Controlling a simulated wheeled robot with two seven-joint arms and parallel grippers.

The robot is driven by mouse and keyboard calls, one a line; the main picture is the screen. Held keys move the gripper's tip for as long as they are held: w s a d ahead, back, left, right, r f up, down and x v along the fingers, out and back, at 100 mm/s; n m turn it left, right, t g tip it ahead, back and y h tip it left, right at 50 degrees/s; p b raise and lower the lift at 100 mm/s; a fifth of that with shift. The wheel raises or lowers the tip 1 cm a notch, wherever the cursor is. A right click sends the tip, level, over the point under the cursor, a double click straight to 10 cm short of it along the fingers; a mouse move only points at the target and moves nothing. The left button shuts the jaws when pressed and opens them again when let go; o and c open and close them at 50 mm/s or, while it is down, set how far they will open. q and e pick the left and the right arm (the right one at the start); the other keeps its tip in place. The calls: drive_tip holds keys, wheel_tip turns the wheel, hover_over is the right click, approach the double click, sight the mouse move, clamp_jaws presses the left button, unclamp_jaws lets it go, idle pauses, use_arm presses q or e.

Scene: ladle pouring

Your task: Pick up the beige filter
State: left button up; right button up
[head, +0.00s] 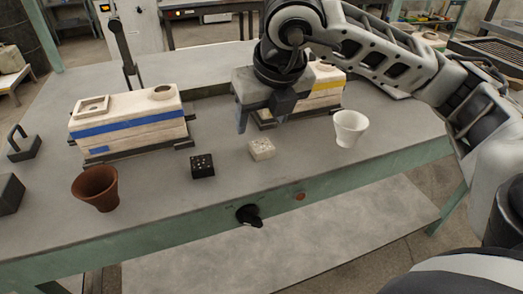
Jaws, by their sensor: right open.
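The beige filter (262,149) is a small pale block with holes in its top. It lies on the grey table near the middle of the head view. My right gripper (262,121) points down above and just behind the filter in the picture. Its jaws are open, and I see nothing between them. A dark filter (202,166) of similar shape lies to the left of the beige one, apart from it. My left gripper is not in view.
A white cup (350,128) stands right of the filter, and a brown cup (96,188) stands far left. A blue-striped mould (129,124) is at the left. A yellow-striped mould (326,94) stands partly hidden behind my right gripper. The table front (240,190) is mostly clear.

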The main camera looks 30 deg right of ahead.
sight(259, 141)
drive_tip(key=x, duration=0.6)
drive_tip(key=shift+d+f, duration=0.2)
drive_tip(key=shift+f, duration=0.15)
drive_tip(key=c, duration=1.1)
